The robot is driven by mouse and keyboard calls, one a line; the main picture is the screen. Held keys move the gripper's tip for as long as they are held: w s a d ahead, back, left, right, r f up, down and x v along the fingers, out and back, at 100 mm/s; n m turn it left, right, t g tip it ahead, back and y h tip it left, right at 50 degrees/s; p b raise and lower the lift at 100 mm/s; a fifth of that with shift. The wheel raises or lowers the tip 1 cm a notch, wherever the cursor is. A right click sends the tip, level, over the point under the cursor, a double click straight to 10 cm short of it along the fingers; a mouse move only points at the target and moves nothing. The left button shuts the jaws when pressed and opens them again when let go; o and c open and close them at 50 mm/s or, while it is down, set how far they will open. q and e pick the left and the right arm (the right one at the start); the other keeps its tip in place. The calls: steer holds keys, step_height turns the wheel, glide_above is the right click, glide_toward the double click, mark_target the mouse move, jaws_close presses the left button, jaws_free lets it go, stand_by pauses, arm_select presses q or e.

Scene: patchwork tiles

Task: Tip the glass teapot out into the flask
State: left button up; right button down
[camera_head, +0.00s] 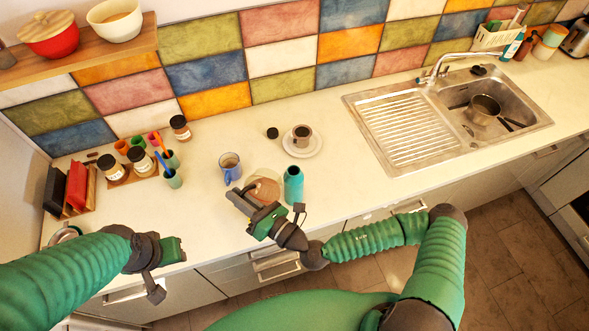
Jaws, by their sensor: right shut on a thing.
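The glass teapot (265,186), with brownish contents, is at the front of the counter, partly hidden behind my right gripper (238,203). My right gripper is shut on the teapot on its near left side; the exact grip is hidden. Whether the teapot touches the counter or is tilted is hard to tell. The flask (293,186), a teal bottle, stands upright just right of the teapot, near the counter's front edge. My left gripper (160,272) is over the front edge at the left, away from both; its jaws do not show clearly.
A blue-grey mug (229,168) stands close behind and left of the teapot. A cup on a saucer (301,150) and a small dark lid (272,133) lie farther back. Jars and colored cups (173,178) crowd the left. Counter right of the flask is clear up to the sink (410,130).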

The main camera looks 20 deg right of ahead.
arm_select(q)
steer(key=shift+a+f, duration=0.15)
steer(key=shift+a, duration=0.25)
arm_select(e)
steer(key=shift+r, duration=0.4)
steer(key=shift+w+d, duration=0.1)
steer(key=shift+w+d+r+m, duration=0.1)
steer(key=shift+d+r+m, duration=0.2)
steer(key=shift+d+r, duration=0.05)
arm_select(q)
steer(key=shift+d, duration=0.3)
arm_select(e)
steer(key=shift+a, duration=0.1)
arm_select(q)
steer(key=shift+a, duration=0.15)
arm_select(e)
steer(key=shift+r, duration=0.3)
steer(key=shift+w, duration=0.1)
